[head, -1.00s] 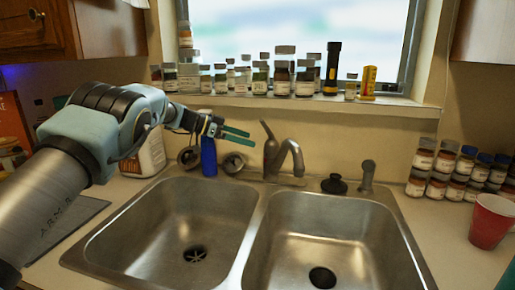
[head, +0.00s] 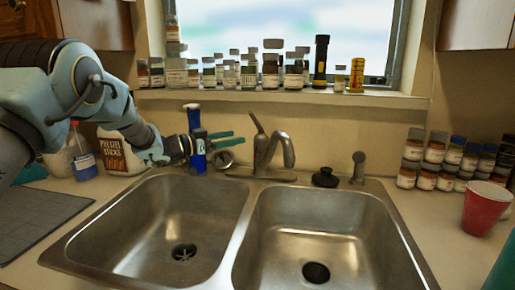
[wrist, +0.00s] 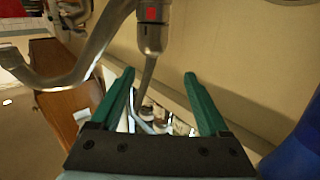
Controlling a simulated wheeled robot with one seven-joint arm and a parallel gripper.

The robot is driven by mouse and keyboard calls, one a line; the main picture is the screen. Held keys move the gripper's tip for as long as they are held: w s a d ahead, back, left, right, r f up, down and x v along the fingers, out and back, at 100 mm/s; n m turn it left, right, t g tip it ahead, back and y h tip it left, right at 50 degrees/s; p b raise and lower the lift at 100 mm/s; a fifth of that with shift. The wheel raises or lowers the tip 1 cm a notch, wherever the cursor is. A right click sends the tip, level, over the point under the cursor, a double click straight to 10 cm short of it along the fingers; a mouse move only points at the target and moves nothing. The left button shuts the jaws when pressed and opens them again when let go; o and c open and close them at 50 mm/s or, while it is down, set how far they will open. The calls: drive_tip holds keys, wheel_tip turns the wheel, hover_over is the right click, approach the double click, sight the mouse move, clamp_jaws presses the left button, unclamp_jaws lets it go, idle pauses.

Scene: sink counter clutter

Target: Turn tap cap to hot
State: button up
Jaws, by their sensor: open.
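The metal tap (head: 263,152) stands behind the double sink, its lever (head: 257,124) rising up and to the left and its spout (head: 288,150) curving to the right. My gripper (head: 237,138) is just left of the tap, with its green fingers open and pointing right at it. In the wrist view, the tap cap (wrist: 150,38) with its red mark is at the top. The lever (wrist: 147,72) runs from the cap into the gap between my open fingers (wrist: 158,76). I cannot tell whether they touch it. The spout (wrist: 65,78) curves away at left.
A blue bottle (head: 197,150) stands beside my gripper; blue also shows at the wrist view's lower right (wrist: 295,150). A black stopper (head: 325,178) and a sprayer (head: 358,167) stand right of the tap. Jars line the windowsill (head: 230,96). Both basins are empty.

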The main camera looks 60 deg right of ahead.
sight(255, 143)
drive_tip(key=shift+n+t+h, duration=0.6)
drive_tip(key=shift+n+t, duration=0.3)
drive_tip(key=s+d+f+p, duration=0.1)
drive_tip(key=s+d, duration=0.1)
drive_tip(key=s+d+f+p, duration=0.1)
drive_tip(key=s+d, duration=0.1)
drive_tip(key=d, duration=0.1)
drive_tip(key=s+d+p, duration=0.1)
drive_tip(key=s+d, duration=0.1)
drive_tip(key=d, duration=0.1)
drive_tip(key=shift+d+f, duration=0.15)
drive_tip(key=shift+f, duration=0.25)
drive_tip(key=shift+c, duration=0.2)
